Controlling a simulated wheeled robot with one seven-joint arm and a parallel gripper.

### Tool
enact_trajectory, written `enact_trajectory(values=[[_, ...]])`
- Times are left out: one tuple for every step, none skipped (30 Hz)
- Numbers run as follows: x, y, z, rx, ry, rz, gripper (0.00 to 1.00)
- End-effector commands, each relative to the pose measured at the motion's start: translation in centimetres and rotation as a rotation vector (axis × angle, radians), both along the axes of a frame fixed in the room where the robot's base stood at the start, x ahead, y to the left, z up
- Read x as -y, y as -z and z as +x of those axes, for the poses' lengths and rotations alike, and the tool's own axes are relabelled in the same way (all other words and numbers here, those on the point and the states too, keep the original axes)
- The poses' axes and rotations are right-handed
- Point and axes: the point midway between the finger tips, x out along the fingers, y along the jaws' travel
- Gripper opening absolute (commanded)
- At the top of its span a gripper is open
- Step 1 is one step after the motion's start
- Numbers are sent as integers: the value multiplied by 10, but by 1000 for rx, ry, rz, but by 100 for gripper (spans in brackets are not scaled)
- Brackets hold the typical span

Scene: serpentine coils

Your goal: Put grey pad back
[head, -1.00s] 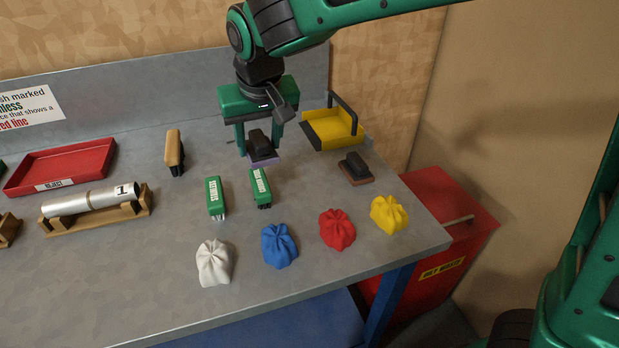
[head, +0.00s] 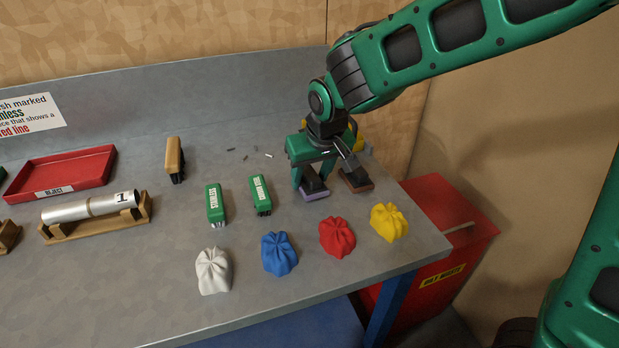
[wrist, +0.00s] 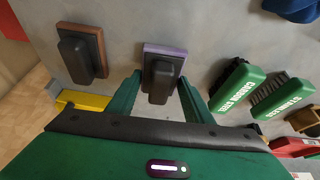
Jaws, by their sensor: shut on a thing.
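The pad with a purple-grey base and black handle (head: 314,190) is between the fingers of my gripper (head: 312,183), which is shut on its handle. In the wrist view the same pad (wrist: 176,49) sits between the two green fingers of my gripper (wrist: 160,92). Whether its base touches the bench or hangs just above it, I cannot tell. A second pad with a brown base and black handle (head: 357,181) is just right of it; it also shows in the wrist view (wrist: 80,55).
A yellow tray (head: 359,141) is mostly hidden behind my gripper. Small dark and light bits (head: 245,155) lie on the bench to the left. Two green brushes (head: 216,203) and several cloth bundles (head: 337,236) stand nearby. The bench's right edge is close, with a red bin (head: 455,240) beyond.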

Motion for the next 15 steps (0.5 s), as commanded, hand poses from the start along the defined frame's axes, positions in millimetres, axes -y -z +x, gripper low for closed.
enact_trajectory(values=[[0, 6, 0, -2, 0, -2, 25], [0, 7, 0, -1, 1, -1, 25], [0, 8, 0, 0, 1, 0, 25], [0, 8, 0, 0, 1, 0, 25], [0, 8, 0, 1, 1, 1, 25], [0, 8, 0, 1, 1, 1, 25], [0, 8, 0, 1, 1, 1, 25], [0, 8, 0, 1, 1, 1, 25], [0, 8, 0, 0, 1, 0, 25], [0, 8, 0, 0, 2, 1, 25], [1, 9, 0, 0, 2, 1, 25], [1, 10, 0, 0, 2, 1, 25], [1, 11, 0, 0, 2, 1, 25], [0, 12, 0, 0, 2, 1, 25], [1, 13, 1, 1, 2, 0, 25]])
